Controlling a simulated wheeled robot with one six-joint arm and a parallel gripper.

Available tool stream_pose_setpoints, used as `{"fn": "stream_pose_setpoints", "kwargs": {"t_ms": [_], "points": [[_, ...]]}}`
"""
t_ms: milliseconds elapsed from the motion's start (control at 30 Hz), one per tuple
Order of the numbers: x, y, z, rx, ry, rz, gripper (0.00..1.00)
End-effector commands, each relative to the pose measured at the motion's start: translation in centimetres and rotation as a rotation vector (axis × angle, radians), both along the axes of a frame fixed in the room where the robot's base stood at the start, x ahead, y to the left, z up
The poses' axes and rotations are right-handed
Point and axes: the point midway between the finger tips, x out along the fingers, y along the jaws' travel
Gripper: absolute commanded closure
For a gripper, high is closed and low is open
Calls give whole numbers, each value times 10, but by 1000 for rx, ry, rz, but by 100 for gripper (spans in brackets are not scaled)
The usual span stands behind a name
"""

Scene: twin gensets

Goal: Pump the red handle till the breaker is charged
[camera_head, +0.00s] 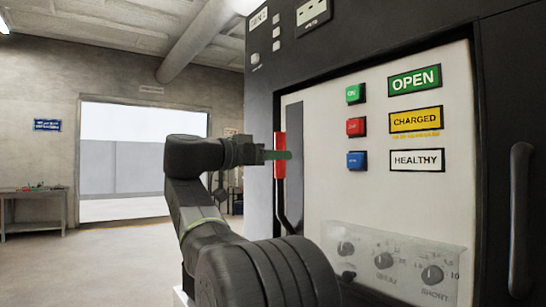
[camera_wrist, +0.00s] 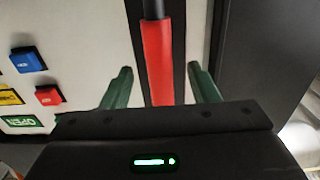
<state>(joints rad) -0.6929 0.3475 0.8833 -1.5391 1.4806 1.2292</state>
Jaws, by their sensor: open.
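The red handle (camera_head: 279,155) is a red grip on a dark lever at the left side of the white breaker panel. It stands upright in front of a dark vertical strip. In the wrist view the red handle (camera_wrist: 158,60) lies between the two green fingers of my gripper (camera_wrist: 161,88). The fingers are apart, with a gap on each side of the handle. My gripper (camera_head: 284,155) is level with the grip in the head view. The breaker panel (camera_head: 330,190) shows a green OPEN flag (camera_head: 414,80), a yellow CHARGED flag (camera_head: 415,120) and a white HEALTHY flag (camera_head: 416,160).
Green, red and blue buttons (camera_head: 356,127) sit right of the handle. Several knobs (camera_head: 384,260) are lower on the panel. A dark door handle (camera_head: 520,215) stands at the right. A workbench (camera_head: 35,200) is far left, with open floor before it.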

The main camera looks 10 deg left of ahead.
Motion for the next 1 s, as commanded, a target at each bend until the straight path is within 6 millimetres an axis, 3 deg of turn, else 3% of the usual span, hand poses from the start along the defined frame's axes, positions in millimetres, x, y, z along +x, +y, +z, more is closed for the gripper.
{"fn": "stream_pose_setpoints", "kwargs": {"t_ms": [533, 1000], "points": [[-56, 56, 0, 0, 0, 3, 45], [-60, 59, 0, 0, 0, 0, 45]]}}
